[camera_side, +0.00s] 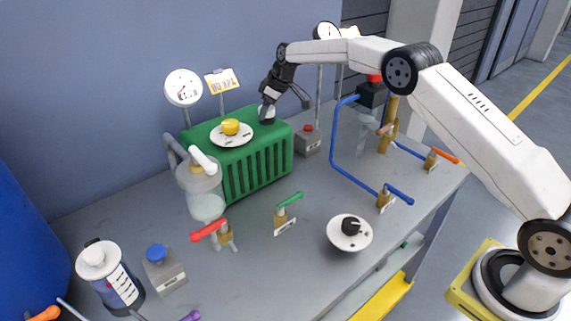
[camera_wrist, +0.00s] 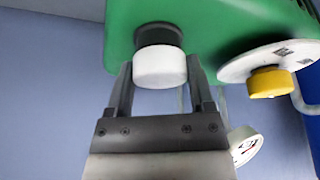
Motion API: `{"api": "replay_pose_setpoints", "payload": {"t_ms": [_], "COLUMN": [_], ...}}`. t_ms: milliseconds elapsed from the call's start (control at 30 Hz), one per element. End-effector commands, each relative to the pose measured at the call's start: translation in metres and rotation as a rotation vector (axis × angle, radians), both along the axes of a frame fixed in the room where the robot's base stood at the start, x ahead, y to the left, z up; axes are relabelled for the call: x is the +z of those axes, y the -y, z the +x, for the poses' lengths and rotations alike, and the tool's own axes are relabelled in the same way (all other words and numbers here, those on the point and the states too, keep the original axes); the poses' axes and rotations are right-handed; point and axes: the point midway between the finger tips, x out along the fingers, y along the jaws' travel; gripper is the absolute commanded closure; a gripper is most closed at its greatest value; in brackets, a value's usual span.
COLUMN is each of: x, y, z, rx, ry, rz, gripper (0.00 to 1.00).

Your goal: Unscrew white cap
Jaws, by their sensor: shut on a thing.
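The white cap (camera_wrist: 160,69) sits on a short black neck (camera_wrist: 158,35) on top of the green box (camera_side: 262,160). In the wrist view the two fingers of my gripper (camera_wrist: 159,76) stand on either side of the cap, shut on it. In the side view my gripper (camera_side: 269,98) reaches down from above to the neck at the box's back right corner. There the cap is largely hidden by the gripper and very small. Whether its thread has turned cannot be told.
A yellow knob (camera_side: 231,127) on a white dial stands left of the neck on the box. A gauge (camera_side: 183,87) and a yellow sign (camera_side: 222,81) rise behind. A grey box with a red button (camera_side: 308,139) and a blue pipe (camera_side: 334,140) are to the right.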

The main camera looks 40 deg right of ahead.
Motion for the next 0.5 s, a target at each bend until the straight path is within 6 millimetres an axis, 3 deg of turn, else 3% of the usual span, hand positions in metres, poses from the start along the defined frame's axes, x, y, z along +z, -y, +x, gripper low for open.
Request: {"api": "replay_pose_setpoints", "payload": {"t_ms": [33,67,100,500], "x": [-0.0002,0.0,-0.0001,-0.0011], "y": [-0.0002,-0.0002,-0.0002,0.0011], "z": [-0.0003,-0.0002,-0.0003,0.0003], "rx": [0.0,0.0,0.001,0.184], "ry": [-0.001,-0.001,-0.001,-0.004], "rz": [0.0,0.0,0.0,0.001], "gripper": [0.86,0.95,0.98,0.98]}}
